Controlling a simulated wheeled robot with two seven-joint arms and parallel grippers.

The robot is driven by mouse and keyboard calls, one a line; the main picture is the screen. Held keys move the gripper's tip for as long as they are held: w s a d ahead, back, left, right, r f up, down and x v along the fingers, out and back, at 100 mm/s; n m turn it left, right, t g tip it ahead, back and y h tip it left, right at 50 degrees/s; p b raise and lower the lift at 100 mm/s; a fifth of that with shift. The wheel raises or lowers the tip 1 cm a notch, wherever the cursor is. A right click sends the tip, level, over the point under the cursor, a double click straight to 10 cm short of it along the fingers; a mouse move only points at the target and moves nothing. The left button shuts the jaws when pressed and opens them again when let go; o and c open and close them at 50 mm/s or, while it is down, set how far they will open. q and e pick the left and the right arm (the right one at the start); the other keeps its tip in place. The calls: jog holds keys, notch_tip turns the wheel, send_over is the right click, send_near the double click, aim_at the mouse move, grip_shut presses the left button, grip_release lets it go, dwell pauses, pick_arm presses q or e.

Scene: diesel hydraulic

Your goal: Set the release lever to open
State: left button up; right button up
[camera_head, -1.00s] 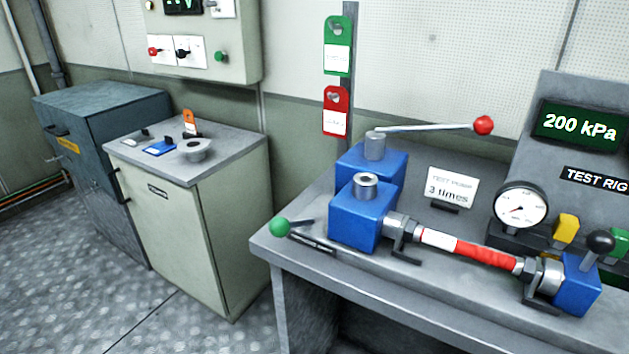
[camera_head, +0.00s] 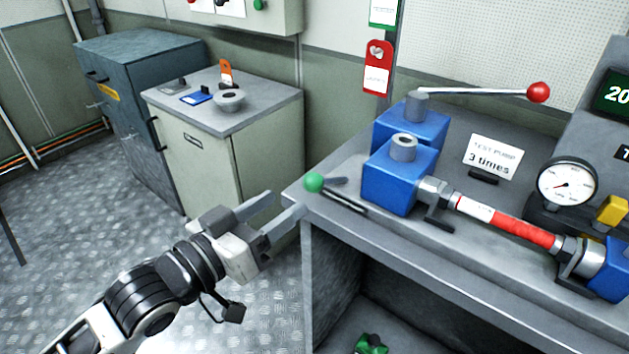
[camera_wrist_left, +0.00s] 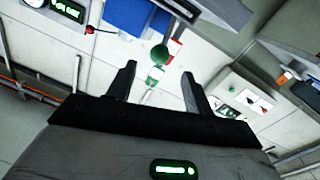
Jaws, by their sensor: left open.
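A lever with a green ball knob (camera_head: 314,182) sits at the front left corner of the bench, in front of a blue block (camera_head: 392,178); a dark label strip lies beside it. The green knob also shows in the left wrist view (camera_wrist_left: 159,53), beyond and between the fingers. My left gripper (camera_head: 281,208) is open and empty, just left of and below the knob, its fingers pointing toward the bench corner and apart from the knob. It also shows in the left wrist view (camera_wrist_left: 158,82). My right gripper is not in view.
A long lever with a red ball (camera_head: 538,92) extends over the bench. A red and white hose (camera_head: 500,221) runs right from the block, near a gauge (camera_head: 567,184). A cabinet (camera_head: 215,160) stands behind my gripper. The bench's front edge is close to my fingers.

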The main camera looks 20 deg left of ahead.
aim_at(306, 187)
pick_arm(q)
jog(key=p+x, duration=0.1)
jog(key=x, duration=0.7)
jog(key=shift+w+d, duration=0.1)
jog(key=shift+w, duration=0.15)
grip_shut()
jog(key=shift+r, duration=0.1)
